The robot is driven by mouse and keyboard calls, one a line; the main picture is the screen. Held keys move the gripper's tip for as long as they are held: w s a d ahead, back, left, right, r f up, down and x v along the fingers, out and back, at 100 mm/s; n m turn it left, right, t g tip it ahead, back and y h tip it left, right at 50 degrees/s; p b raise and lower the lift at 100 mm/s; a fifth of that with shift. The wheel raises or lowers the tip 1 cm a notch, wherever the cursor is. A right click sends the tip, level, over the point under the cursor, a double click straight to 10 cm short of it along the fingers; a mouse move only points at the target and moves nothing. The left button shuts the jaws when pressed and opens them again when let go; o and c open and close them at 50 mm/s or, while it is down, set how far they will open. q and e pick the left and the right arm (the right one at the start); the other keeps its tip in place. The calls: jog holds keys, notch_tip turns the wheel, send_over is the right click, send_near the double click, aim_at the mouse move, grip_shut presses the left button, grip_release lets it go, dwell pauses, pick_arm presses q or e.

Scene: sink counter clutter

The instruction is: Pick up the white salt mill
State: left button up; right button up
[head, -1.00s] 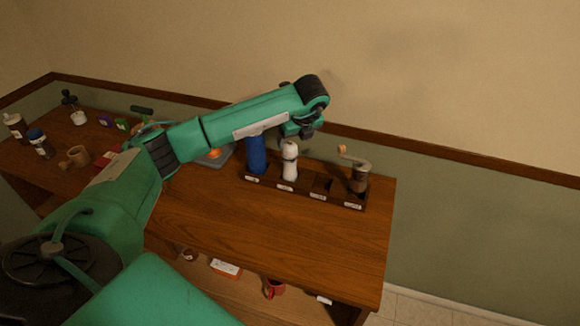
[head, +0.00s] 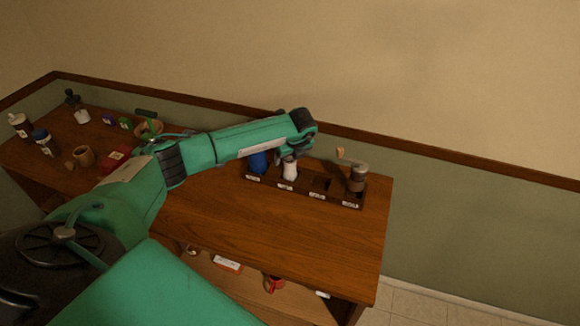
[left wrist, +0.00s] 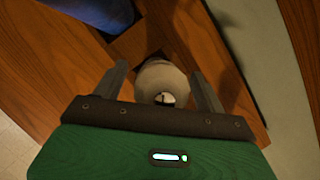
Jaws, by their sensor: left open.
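The white salt mill (head: 290,171) stands upright in a labelled compartment of a dark wooden rack (head: 333,200). Its upper part is hidden behind my gripper in the head view. In the left wrist view the mill's rounded white top (left wrist: 160,80) shows between my two fingers. My left gripper (left wrist: 163,90) is open and comes down over the mill from above, one finger on each side, with small gaps visible. The gripper also shows at the mill's top in the head view (head: 289,156). My right gripper is not in view.
A blue cylinder (head: 258,163) stands in the compartment left of the mill, and also shows in the left wrist view (left wrist: 98,10). A grinder with a crank (head: 357,178) stands at the rack's right end. The counter front (head: 240,225) is clear.

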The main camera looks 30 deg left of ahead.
pick_arm(q)
jog(key=c, duration=1.5)
jog(key=shift+r, duration=0.1)
jog(key=shift+c, duration=0.2)
